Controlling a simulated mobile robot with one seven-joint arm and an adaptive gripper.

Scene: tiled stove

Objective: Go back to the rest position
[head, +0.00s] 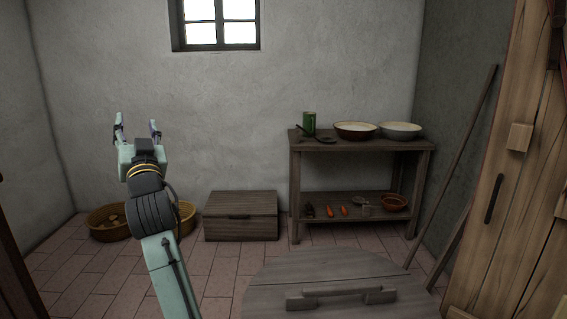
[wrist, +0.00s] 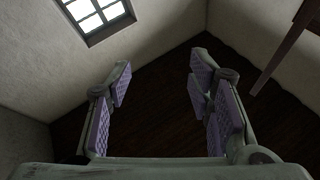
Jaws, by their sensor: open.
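My gripper (head: 138,130) is raised at the left of the head view, with its fingers pointing up. The two fingers stand wide apart and nothing is between them. In the wrist view my gripper (wrist: 158,85) also shows open and empty, with purple pads on the fingers. Beyond the fingers the wrist view shows the dark ceiling (wrist: 160,70) and a window (wrist: 97,15). The gripper touches nothing.
A wooden shelf table (head: 300,149) at the back right holds bowls (head: 355,130), a green can (head: 309,122) and small items below. A wooden chest (head: 241,216) and baskets (head: 105,232) stand on the floor. A round wooden lid (head: 340,275) is in front. Leaning poles (head: 455,160) are at right.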

